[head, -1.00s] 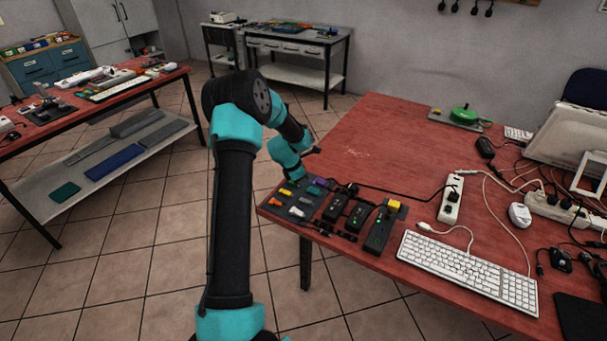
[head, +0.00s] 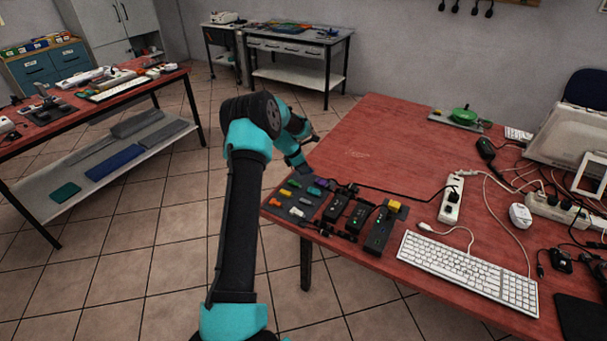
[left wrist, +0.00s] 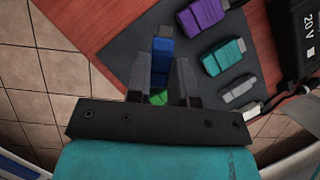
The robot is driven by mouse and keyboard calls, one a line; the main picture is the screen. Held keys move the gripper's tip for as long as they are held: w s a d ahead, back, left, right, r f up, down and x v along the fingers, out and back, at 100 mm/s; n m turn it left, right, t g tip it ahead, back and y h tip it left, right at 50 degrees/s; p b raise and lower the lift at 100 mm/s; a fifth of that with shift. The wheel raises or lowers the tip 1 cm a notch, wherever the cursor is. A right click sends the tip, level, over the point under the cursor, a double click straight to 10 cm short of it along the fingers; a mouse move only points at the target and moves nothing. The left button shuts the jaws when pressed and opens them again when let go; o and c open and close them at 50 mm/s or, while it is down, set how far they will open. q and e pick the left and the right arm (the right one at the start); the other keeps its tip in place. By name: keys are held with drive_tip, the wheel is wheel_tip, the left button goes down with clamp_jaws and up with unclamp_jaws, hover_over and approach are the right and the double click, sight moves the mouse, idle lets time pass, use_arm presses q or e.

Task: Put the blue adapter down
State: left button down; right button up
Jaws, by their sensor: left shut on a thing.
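My left gripper (left wrist: 164,78) is shut on the blue adapter (left wrist: 161,52), which sticks out between its two fingers in the left wrist view. The adapter is over the dark mat (left wrist: 128,45) near its edge; I cannot tell whether it touches the mat. A green adapter (left wrist: 157,97) shows below it between the fingers. In the head view, my left arm reaches the mat's far edge, and the blue adapter cannot be made out. My right gripper is not in view.
Purple (left wrist: 203,15), teal (left wrist: 224,56) and grey (left wrist: 238,90) adapters lie on the mat. Yellow (head: 285,192), orange (head: 276,202) and white (head: 296,212) ones lie nearer the front. Black power bricks (head: 357,216) with cables stand to the right, then a keyboard (head: 468,272).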

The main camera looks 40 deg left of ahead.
use_arm(q)
drive_tip(key=shift+w+a+f, duration=0.15)
drive_tip(key=shift+f, duration=1.65)
drive_tip(key=c, duration=1)
unclamp_jaws()
drive_tip(key=shift+f, duration=0.1)
drive_tip(key=v, duration=1.2)
